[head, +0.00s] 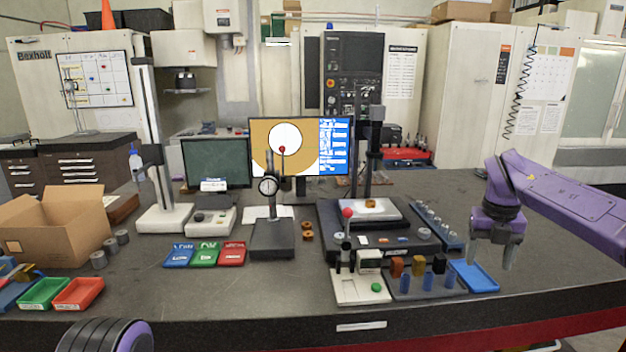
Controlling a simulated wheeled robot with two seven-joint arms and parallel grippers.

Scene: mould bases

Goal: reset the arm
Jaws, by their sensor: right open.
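My right arm comes in from the right edge, purple with a grey gripper (491,258). The gripper points down over the right part of the dark bench (560,240), just right of and above a blue tray (474,276). Its two fingers are apart with nothing visible between them. Of my left arm only a rounded purple and dark part shows at the bottom left edge; its gripper is not in view.
A cardboard box (60,228) and green and red trays stand at the left. Gauges, monitors and a microscope-like stand (374,160) fill the middle. A fixture with coloured blocks (420,282) sits left of the blue tray. The bench's right end is clear.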

